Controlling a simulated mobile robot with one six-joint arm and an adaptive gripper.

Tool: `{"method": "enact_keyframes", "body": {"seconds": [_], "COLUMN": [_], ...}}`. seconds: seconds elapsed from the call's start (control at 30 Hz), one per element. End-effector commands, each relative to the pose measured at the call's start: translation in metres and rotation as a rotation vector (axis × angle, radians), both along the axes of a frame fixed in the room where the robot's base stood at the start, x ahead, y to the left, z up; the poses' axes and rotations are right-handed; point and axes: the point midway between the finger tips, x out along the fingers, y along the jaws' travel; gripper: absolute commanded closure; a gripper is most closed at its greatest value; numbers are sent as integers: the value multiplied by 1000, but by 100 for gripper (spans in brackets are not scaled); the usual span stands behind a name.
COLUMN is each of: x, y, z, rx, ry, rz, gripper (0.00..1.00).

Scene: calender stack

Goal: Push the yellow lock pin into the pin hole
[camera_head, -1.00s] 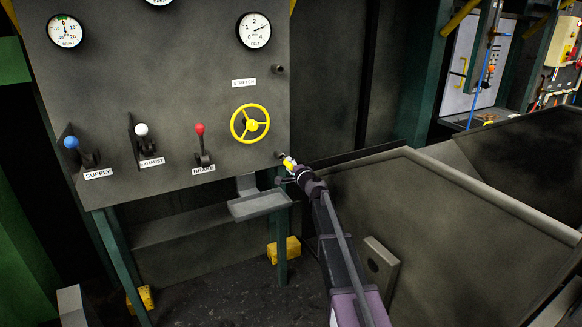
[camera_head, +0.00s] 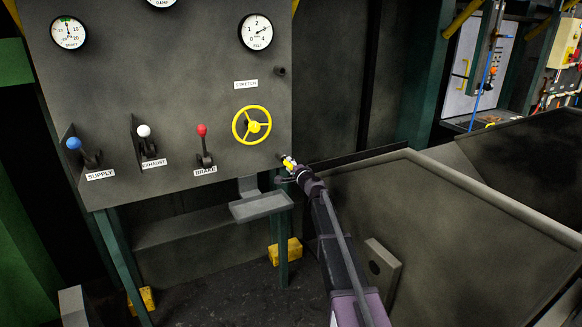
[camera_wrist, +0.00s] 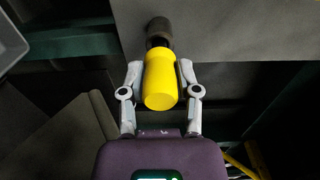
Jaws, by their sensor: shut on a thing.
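The yellow lock pin (camera_wrist: 160,80) is held between the two grey fingers of my gripper (camera_wrist: 160,78) in the wrist view. Its yellow grip is toward me, and its far end meets a dark round fitting (camera_wrist: 159,30) at the panel's edge. I cannot tell how deep the pin is in it; the pin hole itself is hidden. In the head view, my gripper (camera_head: 288,164) is at the lower right corner of the panel, with a small bit of yellow pin (camera_head: 289,168) showing.
The grey panel (camera_head: 215,110) carries a yellow handwheel (camera_head: 252,125), a red-knobbed lever (camera_head: 203,145) and gauges. A small grey tray (camera_head: 262,207) hangs below, left of my gripper. A large grey guard (camera_head: 440,230) stands right of my arm.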

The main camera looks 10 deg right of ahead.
Motion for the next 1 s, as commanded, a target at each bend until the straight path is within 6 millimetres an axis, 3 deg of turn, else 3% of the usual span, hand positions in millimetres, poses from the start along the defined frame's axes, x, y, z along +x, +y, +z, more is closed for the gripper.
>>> {"method": "enact_keyframes", "body": {"seconds": [1.0], "x": [15], "y": [5], "z": [0], "rx": [0], "ry": [0], "rz": [0], "gripper": [100]}}
